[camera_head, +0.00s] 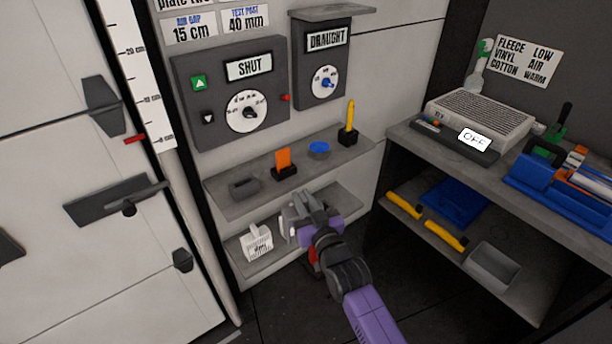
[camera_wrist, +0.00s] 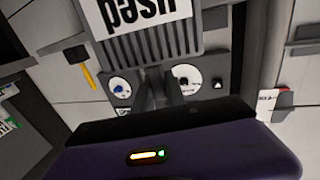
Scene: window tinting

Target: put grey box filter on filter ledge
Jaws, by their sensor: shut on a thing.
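My gripper (camera_head: 314,208) is in front of the lower wall ledge (camera_head: 262,268), near its middle. In the wrist view, my gripper (camera_wrist: 160,88) has its fingers close together on a ribbed grey box filter (camera_wrist: 150,45), with a white label reading "used" upside down. In the head view the held filter is mostly hidden by my gripper, and I cannot tell whether it touches the ledge. A white ribbed box filter (camera_head: 257,243) with a label stands on the lower ledge, left of my gripper.
The upper ledge (camera_head: 222,206) holds a dark grey block (camera_head: 245,188), an orange piece (camera_head: 284,160), a blue disc (camera_head: 319,150) and a yellow stick (camera_head: 350,116). A control panel (camera_head: 232,93) hangs above. A cluttered bench (camera_head: 405,130) stands at right.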

